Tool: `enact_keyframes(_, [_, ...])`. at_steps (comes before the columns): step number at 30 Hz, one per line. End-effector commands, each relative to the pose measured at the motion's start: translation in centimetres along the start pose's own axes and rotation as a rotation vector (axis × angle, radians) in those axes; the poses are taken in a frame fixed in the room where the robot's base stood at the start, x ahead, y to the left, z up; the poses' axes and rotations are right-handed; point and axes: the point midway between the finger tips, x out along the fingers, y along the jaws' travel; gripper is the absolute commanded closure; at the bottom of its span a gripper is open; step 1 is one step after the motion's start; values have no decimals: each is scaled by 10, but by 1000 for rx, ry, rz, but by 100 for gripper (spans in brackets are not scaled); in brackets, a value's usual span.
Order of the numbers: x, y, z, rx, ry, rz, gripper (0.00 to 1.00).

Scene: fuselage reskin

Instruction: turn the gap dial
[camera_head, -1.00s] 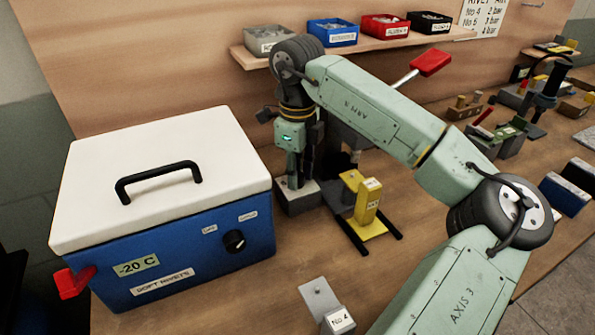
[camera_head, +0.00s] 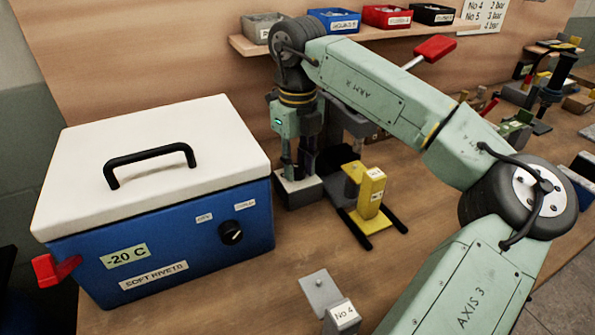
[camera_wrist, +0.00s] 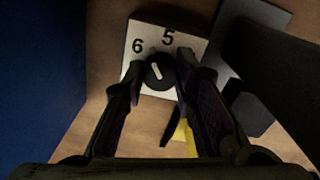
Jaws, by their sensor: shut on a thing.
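The gap dial (camera_wrist: 160,72) is a round black knob with a white pointer line, on a pale plate (camera_wrist: 138,32) marked 6 and 5. In the wrist view the pointer tilts slightly left of straight up, towards the space between 6 and 5. My gripper (camera_wrist: 161,68) has one finger on each side of the knob and is shut on it. In the head view my gripper (camera_head: 299,172) points down at a grey block with a pale top (camera_head: 298,190) at the back of the bench. The dial itself is hidden there.
A blue cool box (camera_head: 185,262) with a white lid stands left of my gripper. A yellow stand (camera_head: 370,192) is close on the right. A red-handled lever (camera_head: 435,48) rises behind my arm. A No 4 block (camera_head: 342,316) sits in front.

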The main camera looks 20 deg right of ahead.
Motion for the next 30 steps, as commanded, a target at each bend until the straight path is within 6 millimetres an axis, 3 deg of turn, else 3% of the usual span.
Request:
enact_keyframes(15, [1,-1,0,449,-3,-3,100])
enact_keyframes(30, [-1,-1,0,633,-4,-2,100])
